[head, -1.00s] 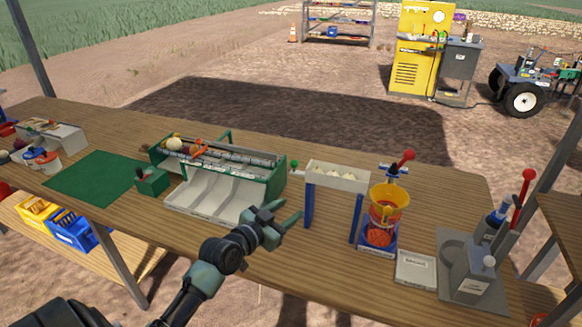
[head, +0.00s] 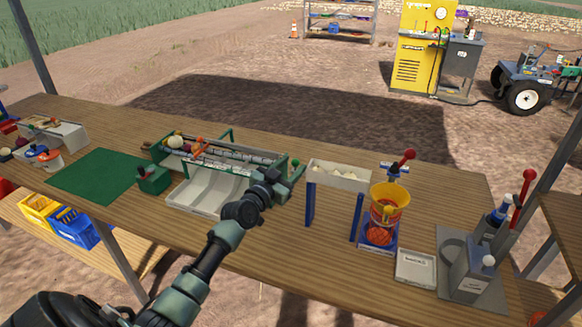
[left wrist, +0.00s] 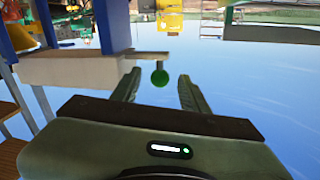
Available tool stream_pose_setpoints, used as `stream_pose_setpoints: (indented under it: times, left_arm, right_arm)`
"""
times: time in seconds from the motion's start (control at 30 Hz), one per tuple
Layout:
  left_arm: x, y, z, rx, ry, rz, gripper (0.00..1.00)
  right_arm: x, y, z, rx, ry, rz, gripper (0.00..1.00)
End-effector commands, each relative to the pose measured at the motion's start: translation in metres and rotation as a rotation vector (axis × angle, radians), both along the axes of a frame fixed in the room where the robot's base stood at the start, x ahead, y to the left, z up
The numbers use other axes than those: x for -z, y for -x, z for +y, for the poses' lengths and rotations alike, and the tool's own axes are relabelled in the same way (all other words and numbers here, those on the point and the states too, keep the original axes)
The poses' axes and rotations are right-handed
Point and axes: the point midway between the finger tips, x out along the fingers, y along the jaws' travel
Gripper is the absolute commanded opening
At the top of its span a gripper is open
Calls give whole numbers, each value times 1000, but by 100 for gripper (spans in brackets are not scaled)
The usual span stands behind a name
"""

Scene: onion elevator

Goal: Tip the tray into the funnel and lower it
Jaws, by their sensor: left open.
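The white tray (head: 337,182) sits level on blue posts and holds several pale onions. A green ball knob (head: 295,162) sticks out at its left end. The knob also shows in the left wrist view (left wrist: 160,78), on a short rod from the tray's end. The yellow funnel (head: 391,196) stands just right of the tray, over a blue stand with a red net (head: 380,233). My left gripper (head: 290,179) is open at the tray's left end. In the left wrist view its fingers lie either side of the knob; contact cannot be told. My right gripper is not in view.
A green-framed sorter (head: 283,178) with white chutes stands close left of my gripper. A red-knobbed lever (head: 407,156) rises behind the funnel. A white scale (head: 416,267) and a grey lever machine (head: 470,270) stand at right. The wooden table's front middle (head: 290,255) is clear.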

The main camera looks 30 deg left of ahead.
Motion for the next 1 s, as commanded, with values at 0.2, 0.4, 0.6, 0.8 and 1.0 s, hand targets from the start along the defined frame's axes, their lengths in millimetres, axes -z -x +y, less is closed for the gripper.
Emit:
stream_pose_setpoints:
  times: [0.2, 0.4, 0.6, 0.8, 1.0]
  left_arm:
    - [0, 0, 0, 0, 0, 1, 22]
    - [1, 0, 0, 0, 0, 1, 0]
    - [1, 1, 0, 0, 1, 1, 0]
    - [1, 1, 0, 0, 1, 1, 0]
    - [1, 1, 0, 0, 1, 1, 0]
  right_arm:
    - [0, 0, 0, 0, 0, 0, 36]
    - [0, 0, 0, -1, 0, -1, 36]
    - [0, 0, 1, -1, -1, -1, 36]
    - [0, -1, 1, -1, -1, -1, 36]
    - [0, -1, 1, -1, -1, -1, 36]
